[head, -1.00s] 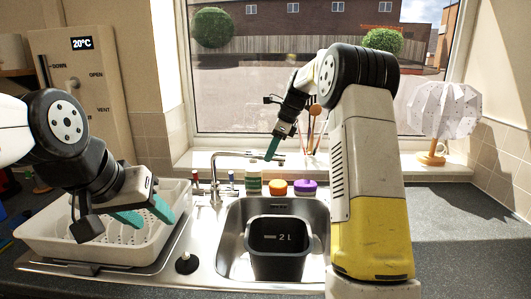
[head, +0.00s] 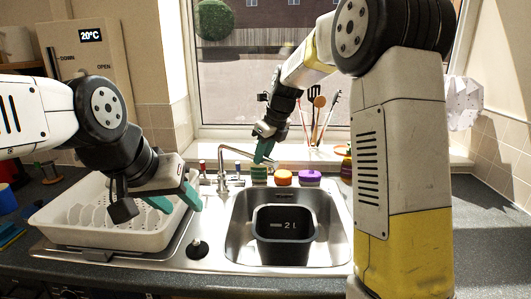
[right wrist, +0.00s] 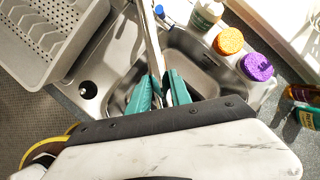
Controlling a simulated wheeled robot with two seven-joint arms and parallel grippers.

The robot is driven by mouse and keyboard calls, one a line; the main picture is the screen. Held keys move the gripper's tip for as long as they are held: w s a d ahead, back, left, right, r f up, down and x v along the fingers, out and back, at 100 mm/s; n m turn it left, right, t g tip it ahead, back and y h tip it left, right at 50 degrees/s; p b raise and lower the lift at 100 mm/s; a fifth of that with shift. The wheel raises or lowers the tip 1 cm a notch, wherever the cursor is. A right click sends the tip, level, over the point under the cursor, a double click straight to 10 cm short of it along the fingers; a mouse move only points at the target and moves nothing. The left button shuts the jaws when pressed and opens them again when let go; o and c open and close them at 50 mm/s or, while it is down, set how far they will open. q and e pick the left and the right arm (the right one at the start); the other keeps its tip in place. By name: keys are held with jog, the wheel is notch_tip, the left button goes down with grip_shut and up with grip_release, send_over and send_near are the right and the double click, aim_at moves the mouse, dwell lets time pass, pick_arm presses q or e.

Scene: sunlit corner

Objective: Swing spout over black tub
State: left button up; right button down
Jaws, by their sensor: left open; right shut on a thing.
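The chrome spout (head: 236,152) reaches right from the tap at the back of the sink. My right gripper (head: 264,152) is shut on the spout near its outer end, which it hides. In the right wrist view the spout (right wrist: 150,40) runs down between the teal fingers. The black tub (head: 285,245), marked 2 L, stands upright in the sink basin; the held end of the spout is behind it and towards its left side. The tub is not clearly visible in the right wrist view. My left gripper (head: 176,200) is open and empty by the dish rack.
The white dish rack (head: 110,236) stands left of the sink. A green-labelled bottle (right wrist: 206,14), an orange-topped jar (right wrist: 229,40) and a purple-topped one (right wrist: 257,67) stand behind the basin. A black plug (head: 197,250) sits at the sink's left. Utensils (head: 318,118) stand by the window.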

jog(key=shift+s+a, duration=0.1)
dwell(0.3)
jog(key=c, duration=1.2)
grip_release()
jog(key=shift+r, duration=0.1)
jog(key=v, duration=0.7)
jog(key=shift+s+r, duration=0.1)
jog(key=shift+r, duration=0.15)
